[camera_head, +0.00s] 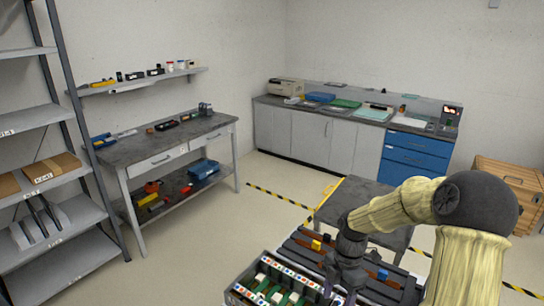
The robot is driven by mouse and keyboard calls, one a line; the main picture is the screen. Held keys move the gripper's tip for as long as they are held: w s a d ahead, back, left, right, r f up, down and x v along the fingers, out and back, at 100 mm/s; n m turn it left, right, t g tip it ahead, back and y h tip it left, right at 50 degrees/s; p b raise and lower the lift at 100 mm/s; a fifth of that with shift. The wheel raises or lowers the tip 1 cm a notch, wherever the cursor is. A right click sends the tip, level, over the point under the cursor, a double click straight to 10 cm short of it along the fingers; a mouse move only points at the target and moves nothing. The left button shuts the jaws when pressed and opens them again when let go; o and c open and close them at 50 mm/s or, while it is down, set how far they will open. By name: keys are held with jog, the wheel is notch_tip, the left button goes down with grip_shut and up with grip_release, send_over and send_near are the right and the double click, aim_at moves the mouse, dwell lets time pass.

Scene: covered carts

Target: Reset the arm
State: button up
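My arm (395,208) reaches in from the right edge with pale yellow covered links and a dark elbow joint. It bends over and points down at the lower middle of the view. My gripper (338,290) is at its end, dark and small, over or beside the right side of an open crate (238,291). The fingertips are hard to make out, so I cannot tell whether they are open or hold anything. I cannot tell whether the gripper touches the crate.
The crate holds several small white and green items. Beside it is a dark slatted surface (298,243) with yellow and blue pieces. A grey cart (352,190) stands behind. A workbench (140,150), shelving (35,118), cabinets (325,140) and a wooden crate (520,185) line the room. Floor is clear left of centre.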

jog(key=s+a+r+m+t, duration=0.1)
jog(key=s+m, duration=0.4)
jog(key=m, duration=0.6)
jog(key=s+a+r+m+t+h, duration=0.1)
jog(key=s+r+m+t, duration=0.3)
jog(key=m, duration=0.8)
jog(key=shift+s+r+t+h, duration=0.3)
jog(key=shift+s+r, duration=0.25)
jog(key=shift+s, duration=0.4)
